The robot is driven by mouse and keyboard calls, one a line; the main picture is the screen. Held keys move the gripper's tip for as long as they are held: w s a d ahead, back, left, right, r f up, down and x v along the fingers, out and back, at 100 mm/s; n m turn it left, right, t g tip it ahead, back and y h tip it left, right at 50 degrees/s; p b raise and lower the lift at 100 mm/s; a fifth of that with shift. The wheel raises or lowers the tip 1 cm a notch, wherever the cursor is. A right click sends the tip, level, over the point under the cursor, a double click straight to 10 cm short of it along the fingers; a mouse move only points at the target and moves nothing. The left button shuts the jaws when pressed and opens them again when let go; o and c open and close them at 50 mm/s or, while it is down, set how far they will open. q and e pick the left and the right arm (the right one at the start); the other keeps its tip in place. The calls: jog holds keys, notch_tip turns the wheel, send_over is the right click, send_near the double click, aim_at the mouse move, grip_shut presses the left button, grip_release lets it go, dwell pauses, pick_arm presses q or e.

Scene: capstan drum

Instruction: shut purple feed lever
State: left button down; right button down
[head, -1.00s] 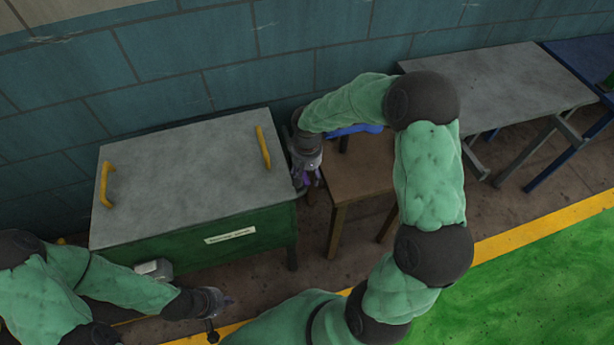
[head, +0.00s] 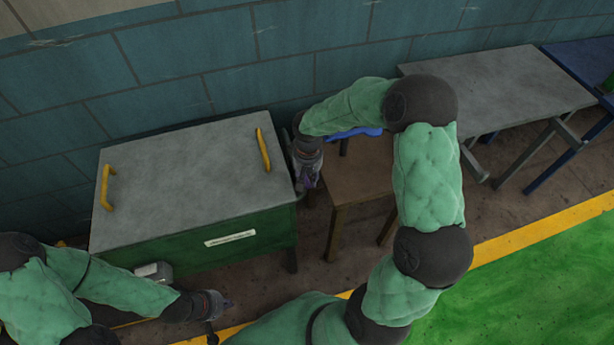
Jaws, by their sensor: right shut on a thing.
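The purple feed lever (head: 309,181) shows as a small purple patch at the right side of the green cabinet with the grey top (head: 190,170). My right gripper (head: 305,186) points down there, between the cabinet and the brown wooden table, and is shut on the lever. Its fingers and wrist hide most of the lever, so its exact angle cannot be told. My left gripper (head: 222,304) is low in front of the cabinet, away from the lever; its fingers are too small to tell open from shut.
Two yellow handles (head: 263,150) stand on the cabinet top. A brown wooden table (head: 357,178) with a blue thing (head: 352,132) is close on the right of my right gripper. A grey table (head: 500,85) stands further right. The tiled wall runs behind.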

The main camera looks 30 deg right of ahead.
jog(key=w+d+n+p, duration=0.4)
jog(key=n+p, duration=0.8)
jog(key=n, duration=0.5)
jog(key=shift+w+d, duration=0.25)
jog(key=shift+d, duration=0.6)
jog(key=shift+w+n, duration=0.1)
jog(key=shift+n, duration=0.3)
jog(key=c, duration=0.9)
grip_release()
notch_tip(320, 180, up, 12)
